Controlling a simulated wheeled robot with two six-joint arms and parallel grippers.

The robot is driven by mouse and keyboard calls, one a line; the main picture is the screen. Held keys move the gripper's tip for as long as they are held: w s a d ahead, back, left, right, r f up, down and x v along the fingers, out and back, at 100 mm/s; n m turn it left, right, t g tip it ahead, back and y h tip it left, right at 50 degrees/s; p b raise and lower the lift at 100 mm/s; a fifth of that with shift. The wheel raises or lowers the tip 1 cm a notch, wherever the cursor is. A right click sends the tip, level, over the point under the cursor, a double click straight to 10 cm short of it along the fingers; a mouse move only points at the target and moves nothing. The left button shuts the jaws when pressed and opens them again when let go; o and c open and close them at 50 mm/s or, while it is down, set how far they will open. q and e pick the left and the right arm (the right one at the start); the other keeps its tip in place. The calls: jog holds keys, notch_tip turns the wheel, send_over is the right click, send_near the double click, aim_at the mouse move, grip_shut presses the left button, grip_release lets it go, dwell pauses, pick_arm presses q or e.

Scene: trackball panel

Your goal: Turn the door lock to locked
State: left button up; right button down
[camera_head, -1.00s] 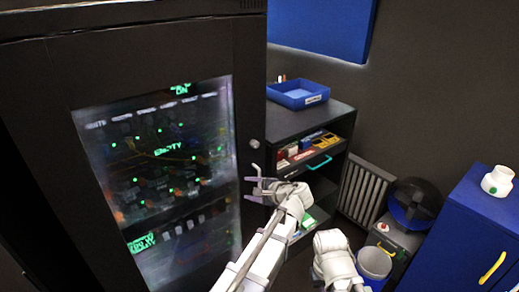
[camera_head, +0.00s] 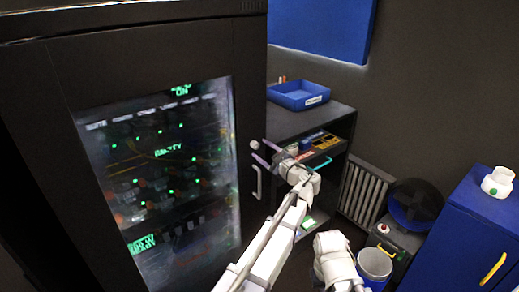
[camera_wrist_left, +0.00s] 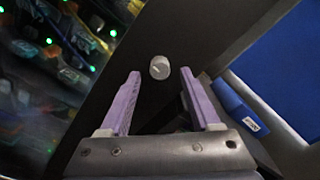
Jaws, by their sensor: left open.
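The door lock is a small round light-grey knob (camera_head: 254,144) on the right edge of the tall black cabinet's door (camera_head: 150,68). It also shows in the left wrist view as a short pale cylinder (camera_wrist_left: 159,67) with a faint mark on its face. My left gripper (camera_head: 264,152) is open, with its purple fingers close to the knob. In the left wrist view the fingertips (camera_wrist_left: 160,74) lie on either side of the knob's outline, with visible gaps and no contact seen. My right gripper is not in view.
A dark shelf unit (camera_head: 338,112) with a blue tray (camera_head: 298,95) on top is to the right. A blue cabinet (camera_head: 455,225) and a bin (camera_head: 374,264) stand at the lower right.

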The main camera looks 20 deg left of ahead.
pick_arm(q)
jog(key=shift+x, duration=1.1)
grip_shut()
